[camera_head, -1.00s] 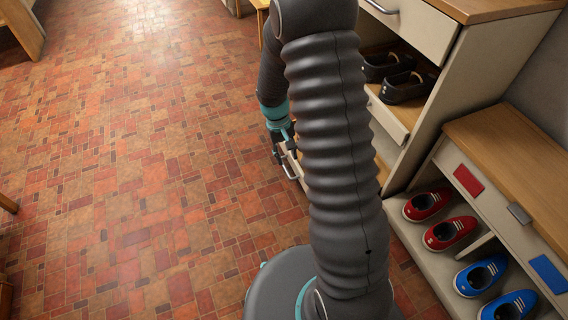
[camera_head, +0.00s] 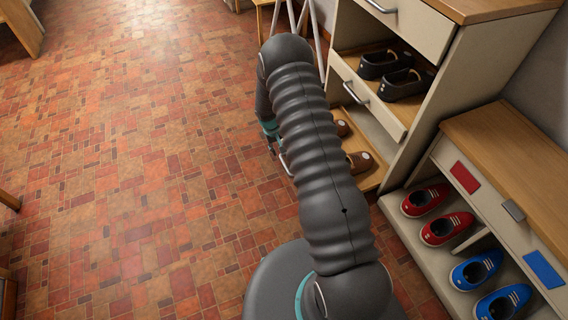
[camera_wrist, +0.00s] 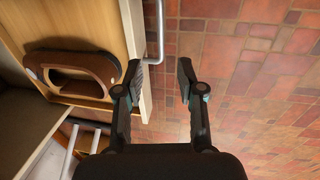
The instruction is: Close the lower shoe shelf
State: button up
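The lower shoe shelf (camera_head: 376,176) is a pulled-out wooden tray low in the cream cabinet, with brown shoes (camera_head: 360,161) on it. My arm hides much of its front in the head view. In the wrist view the shelf's wooden edge (camera_wrist: 132,25) is at the upper left, with a brown shoe (camera_wrist: 75,88) inside. Its metal bar handle (camera_wrist: 160,30) sticks out from the front. My gripper (camera_wrist: 160,72) is open, with its fingertips close to the near end of the handle, which lies between them in the picture. Contact cannot be told.
Above the lower shelf, another shelf with a handle (camera_head: 356,92) holds dark shoes (camera_head: 404,84). A low bench (camera_head: 510,160) at the right holds red shoes (camera_head: 447,229) and blue shoes (camera_head: 477,270). Tiled floor (camera_head: 140,180) at the left is clear.

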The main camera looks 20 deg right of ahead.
aim_at(285, 165)
jog(key=f, duration=0.4)
jog(key=d+f, duration=0.1)
jog(key=f, duration=0.2)
jog(key=d+f, duration=0.1)
jog(key=f, duration=0.3)
jog(key=shift+d+f, duration=0.1)
jog(key=shift+f, duration=0.25)
grip_shut()
